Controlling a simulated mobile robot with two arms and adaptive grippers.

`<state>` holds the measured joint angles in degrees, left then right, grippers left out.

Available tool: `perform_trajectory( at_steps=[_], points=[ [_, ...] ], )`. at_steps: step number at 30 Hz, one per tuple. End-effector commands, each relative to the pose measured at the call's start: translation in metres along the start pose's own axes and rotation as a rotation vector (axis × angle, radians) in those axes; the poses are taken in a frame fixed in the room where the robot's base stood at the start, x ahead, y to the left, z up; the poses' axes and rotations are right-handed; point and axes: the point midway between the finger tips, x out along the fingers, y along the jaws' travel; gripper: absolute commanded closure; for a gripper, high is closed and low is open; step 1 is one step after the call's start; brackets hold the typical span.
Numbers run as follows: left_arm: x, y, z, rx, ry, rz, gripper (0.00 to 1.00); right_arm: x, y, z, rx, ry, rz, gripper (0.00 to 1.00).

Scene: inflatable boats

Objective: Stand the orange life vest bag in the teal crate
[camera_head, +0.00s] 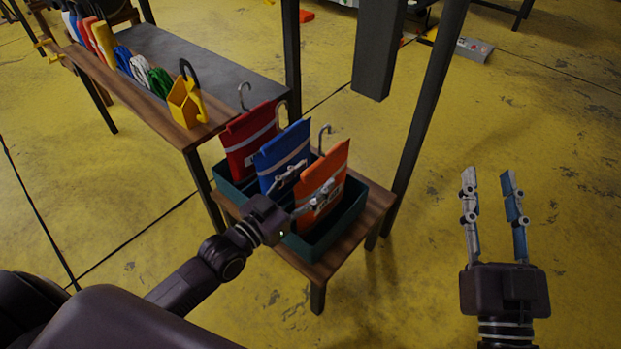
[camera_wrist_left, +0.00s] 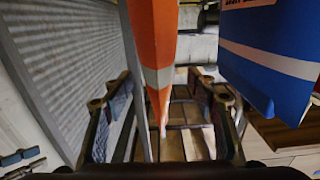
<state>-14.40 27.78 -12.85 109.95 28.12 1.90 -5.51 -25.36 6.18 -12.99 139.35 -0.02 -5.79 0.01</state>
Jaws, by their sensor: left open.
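The orange life vest bag (camera_head: 328,172) stands upright with a slight lean at the near right end of the teal crate (camera_head: 343,222). Its lower part is hidden behind the crate wall and my gripper. My left gripper (camera_head: 304,184) is open, with its fingers around the orange bag, one on the blue bag's side and one on the near side. In the left wrist view the orange bag (camera_wrist_left: 154,45) shows edge-on between the open fingers (camera_wrist_left: 163,105). My right gripper (camera_head: 490,190) is open and empty, over the floor at the right.
A blue bag (camera_head: 283,150) and a red bag (camera_head: 250,140) stand beside the orange one in the crate. The crate sits on a low wooden table (camera_head: 372,222). A long bench (camera_head: 150,110) with several bags and a yellow holder (camera_head: 187,103) is behind left. Dark posts (camera_head: 425,115) rise behind.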

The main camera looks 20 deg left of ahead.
Motion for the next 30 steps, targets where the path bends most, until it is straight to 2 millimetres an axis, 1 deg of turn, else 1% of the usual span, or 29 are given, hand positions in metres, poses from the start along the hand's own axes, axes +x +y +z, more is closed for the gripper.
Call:
perform_trajectory(
  at_steps=[1, 5, 8, 11, 18, 21, 24, 30],
  points=[
    [-0.001, 0.0, 0.003, -0.001, -0.006, 0.0, 0.47, 0.0, 0.0, 0.0, 0.001, 0.0, 0.0, 0.66],
    [-0.005, 0.0, 0.003, -0.001, -0.007, 0.0, 0.47, 0.0, -0.001, 0.0, 0.001, 0.001, -0.002, 0.66],
    [-0.015, 0.0, 0.003, -0.001, -0.006, 0.0, 0.47, 0.0, -0.001, 0.0, 0.001, 0.001, -0.001, 0.66],
    [-0.031, 0.001, 0.003, 0.0, -0.007, 0.001, 0.47, 0.0, -0.001, 0.0, 0.001, 0.001, -0.001, 0.66],
    [-0.077, 0.0, 0.003, 0.0, -0.006, 0.001, 0.47, 0.0, 0.0, 0.0, 0.0, 0.0, -0.001, 0.66],
    [-0.093, 0.001, 0.002, -0.001, -0.005, 0.001, 0.47, 0.0, 0.0, 0.0, 0.0, 0.0, -0.001, 0.66],
    [-0.105, 0.0, 0.002, 0.0, -0.004, 0.0, 0.47, 0.0, 0.0, 0.0, 0.0, 0.0, -0.001, 0.66],
    [-0.118, 0.0, 0.001, 0.0, -0.001, 0.0, 0.47, 0.0, 0.0, 0.0, 0.0, 0.0, -0.001, 0.66]
  ],
)
